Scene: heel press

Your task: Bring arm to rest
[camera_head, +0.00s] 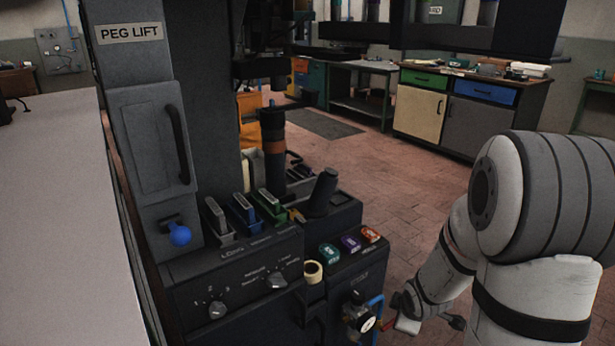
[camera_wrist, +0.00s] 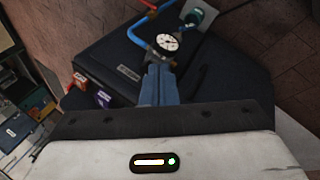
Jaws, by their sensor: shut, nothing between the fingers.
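My gripper (camera_wrist: 160,84) shows in the wrist view with its two blue-grey fingers together and nothing between them. The fingertips point toward a round white dial gauge (camera_wrist: 167,42); I cannot tell how far apart they are. In the head view my white arm comes down on the right, and its end is low, beside the front right corner of the dark press (camera_head: 245,262). The gauge (camera_head: 366,324) shows there too, just left of the arm's end. The fingers cannot be made out clearly in the head view.
A blue hose (camera_wrist: 140,38) runs by the gauge. A grey table (camera_head: 50,200) stands left. The brick floor (camera_head: 425,185) is open between press and cabinets (camera_head: 470,110).

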